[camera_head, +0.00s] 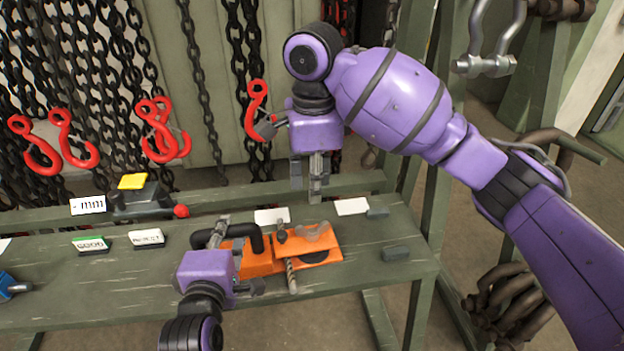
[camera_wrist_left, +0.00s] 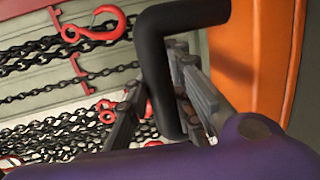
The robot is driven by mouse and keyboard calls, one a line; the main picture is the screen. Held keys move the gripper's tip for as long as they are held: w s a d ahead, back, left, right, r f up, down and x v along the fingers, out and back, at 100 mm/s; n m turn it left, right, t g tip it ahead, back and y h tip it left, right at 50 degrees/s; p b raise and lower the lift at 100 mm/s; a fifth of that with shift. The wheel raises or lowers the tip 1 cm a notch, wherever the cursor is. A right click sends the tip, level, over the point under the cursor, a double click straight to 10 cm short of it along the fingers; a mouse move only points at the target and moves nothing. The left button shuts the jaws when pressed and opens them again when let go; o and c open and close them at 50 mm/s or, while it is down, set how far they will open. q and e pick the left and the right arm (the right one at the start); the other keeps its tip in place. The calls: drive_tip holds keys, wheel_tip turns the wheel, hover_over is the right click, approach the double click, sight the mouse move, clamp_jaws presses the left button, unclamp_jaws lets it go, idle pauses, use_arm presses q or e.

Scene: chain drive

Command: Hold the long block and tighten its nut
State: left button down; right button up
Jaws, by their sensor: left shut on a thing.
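The orange long block (camera_head: 258,262) lies on the green bench, with a bent black handle (camera_head: 256,238) at its left end. My left gripper (camera_head: 222,232) is shut on the black handle. In the left wrist view, its fingers (camera_wrist_left: 160,105) lie on both sides of the black handle (camera_wrist_left: 158,75), beside the orange body (camera_wrist_left: 250,50). A small dark knob, perhaps the nut (camera_head: 282,236), shows on top of the block, above a threaded rod (camera_head: 291,277). My right gripper (camera_head: 313,190) points down above the block's right part, apart from it. Its finger opening is unclear.
White cards (camera_head: 351,206) and small dark blocks (camera_head: 395,253) lie around the orange block. A device with a yellow top (camera_head: 132,182) and red knob stands at the back left. Chains and red hooks (camera_head: 258,108) hang behind the bench.

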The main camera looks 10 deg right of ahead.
sight(312, 225)
use_arm(q)
drive_tip(key=c, duration=1.5)
unclamp_jaws()
drive_tip(key=shift+o, duration=0.2)
drive_tip(key=shift+s, duration=0.1)
drive_tip(key=v, duration=0.8)
drive_tip(key=shift+f, duration=0.15)
drive_tip(key=x, duration=0.8)
drive_tip(key=shift+w, duration=0.3)
drive_tip(key=shift+s+r, duration=0.2)
use_arm(e)
wheel_tip(312, 225, down, 10)
drive_tip(key=shift+r, duration=0.1)
